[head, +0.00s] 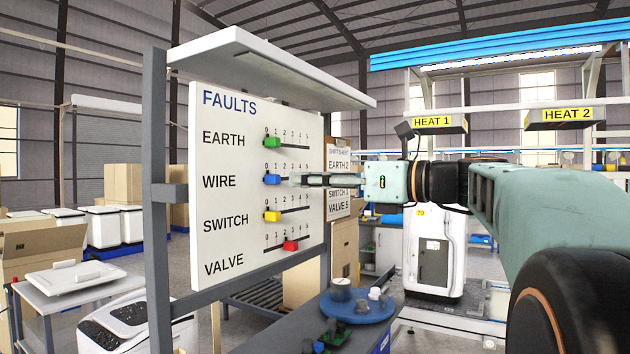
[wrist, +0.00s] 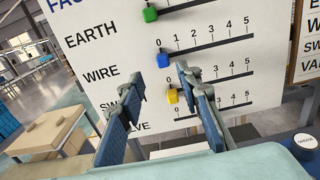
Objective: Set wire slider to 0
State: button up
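The white FAULTS board (head: 235,240) carries a row of sliders. The blue WIRE slider (head: 271,180) stands at the left end of its track, at the 0 mark. It also shows in the wrist view (wrist: 163,61), at the 0 mark. My gripper (head: 297,180) is just right of the blue slider in the head view, close to the board. In the wrist view my gripper (wrist: 174,76) has its fingers apart with nothing held between them, and the blue slider shows beyond the fingertips. I cannot tell from these views whether a finger touches it.
The green EARTH slider (head: 271,142) is above, at about 0. A shelf top (head: 240,55) overhangs the board. A label sheet (head: 339,165) hangs right of it.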

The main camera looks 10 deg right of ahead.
jog(key=shift+v, duration=2.35)
jog(key=shift+f, duration=0.1)
